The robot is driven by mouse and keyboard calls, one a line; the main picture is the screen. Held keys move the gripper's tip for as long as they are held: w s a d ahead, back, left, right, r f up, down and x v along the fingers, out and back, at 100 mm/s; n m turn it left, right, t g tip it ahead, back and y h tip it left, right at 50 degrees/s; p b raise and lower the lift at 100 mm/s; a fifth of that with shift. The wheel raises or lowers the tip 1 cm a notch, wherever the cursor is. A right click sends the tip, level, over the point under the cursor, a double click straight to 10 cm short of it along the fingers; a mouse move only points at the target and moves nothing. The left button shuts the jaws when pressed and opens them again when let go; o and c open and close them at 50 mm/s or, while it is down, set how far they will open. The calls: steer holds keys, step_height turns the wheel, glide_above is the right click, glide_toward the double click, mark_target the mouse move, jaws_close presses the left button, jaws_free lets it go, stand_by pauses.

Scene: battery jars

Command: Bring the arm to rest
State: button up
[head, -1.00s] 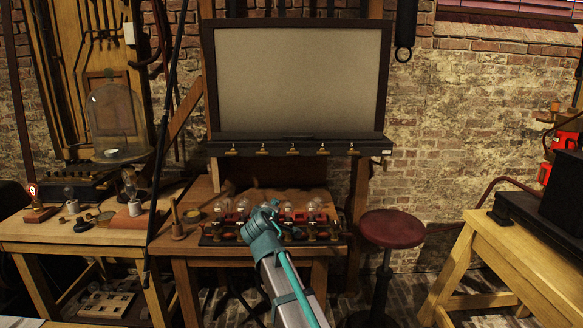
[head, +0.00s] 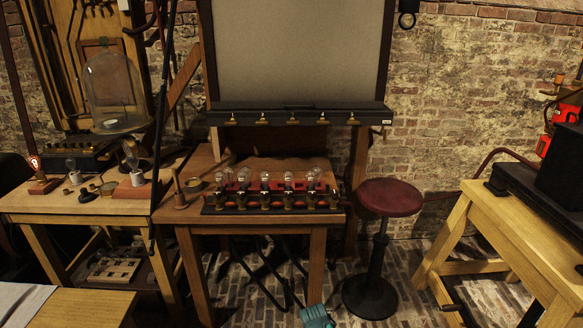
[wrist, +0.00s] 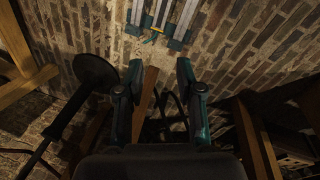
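My gripper (wrist: 159,68) shows in the wrist view with its two teal fingers spread apart and nothing between them. It hangs below table height, with table legs, the stool and brick paving beyond it.
A round red stool (head: 390,197) stands right of the middle table and shows at left in the wrist view (wrist: 97,70). A left bench (head: 110,203) holds bulbs and a glass dome (head: 117,95). A wooden bench (head: 500,225) stands at right.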

steer(key=s+d+f+m+g+p, duration=0.1)
steer(key=s+d+f+g, duration=0.1)
steer(key=s, duration=0.9)
steer(key=s+d+f+m+g+y+p, duration=0.1)
steer(key=s+f, duration=0.4)
steer(key=s, duration=0.7)
steer(key=s+d+f+m+g+y+p, duration=0.1)
steer(key=s+d+f+g, duration=0.2)
steer(key=s, duration=0.8)
steer(key=shift+s+d+f+m+g, duration=0.25)
steer(key=shift+d+m+g, duration=0.2)
steer(key=shift+g, duration=0.55)
